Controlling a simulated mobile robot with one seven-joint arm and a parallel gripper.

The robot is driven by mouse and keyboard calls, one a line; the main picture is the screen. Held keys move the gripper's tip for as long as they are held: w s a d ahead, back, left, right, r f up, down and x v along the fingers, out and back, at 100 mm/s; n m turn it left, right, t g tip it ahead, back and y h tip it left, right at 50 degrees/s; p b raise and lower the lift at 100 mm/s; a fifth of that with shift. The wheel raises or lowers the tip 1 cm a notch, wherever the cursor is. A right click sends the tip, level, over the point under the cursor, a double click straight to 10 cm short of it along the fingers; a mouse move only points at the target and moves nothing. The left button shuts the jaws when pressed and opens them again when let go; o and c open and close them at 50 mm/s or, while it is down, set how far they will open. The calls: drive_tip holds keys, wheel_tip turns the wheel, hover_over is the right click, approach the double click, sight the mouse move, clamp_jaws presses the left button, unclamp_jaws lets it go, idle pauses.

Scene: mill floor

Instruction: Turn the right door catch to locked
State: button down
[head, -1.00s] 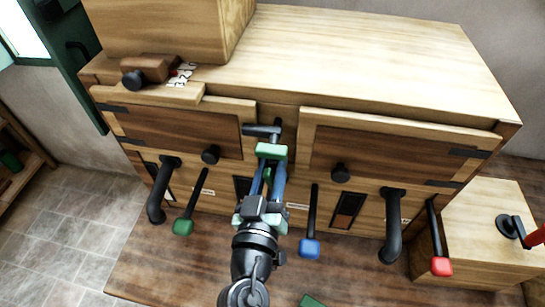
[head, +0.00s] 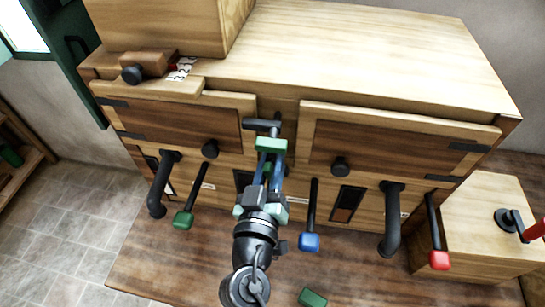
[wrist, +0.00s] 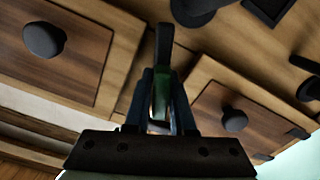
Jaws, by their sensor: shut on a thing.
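The cabinet has a left door (head: 180,125) and a right door (head: 385,155), both shut against the front. Between them is a dark catch, with a horizontal bar (head: 258,124) reaching over the left door's edge and an upright part (head: 277,118) beside the right door. My gripper (head: 271,144) has green fingertips over the strip between the doors, just below the horizontal bar. In the wrist view, my gripper (wrist: 163,88) is shut on a dark lever (wrist: 163,45) between its blue fingers. The fingertips hide its lower part in the head view, so I cannot tell the lever's full angle.
Round knobs (head: 210,149) (head: 340,166) stick out from the doors. Below hang levers with green (head: 183,220), blue (head: 309,242) and red (head: 439,260) ends, and thick black handles (head: 162,185) (head: 392,220).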

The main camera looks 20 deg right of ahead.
drive_tip(key=n, duration=0.6)
drive_tip(key=shift+a+f+n, duration=0.1)
drive_tip(key=shift+a+n, duration=0.05)
drive_tip(key=shift+n, duration=0.25)
drive_tip(key=n, duration=0.3)
drive_tip(key=shift+w+f+n, duration=0.1)
drive_tip(key=shift+n, duration=0.2)
drive_tip(key=shift+f+n+p, duration=0.1)
drive_tip(key=shift+n+p, duration=0.45)
drive_tip(key=shift+n, duration=1.15)
drive_tip(key=c, duration=1.1)
unclamp_jaws()
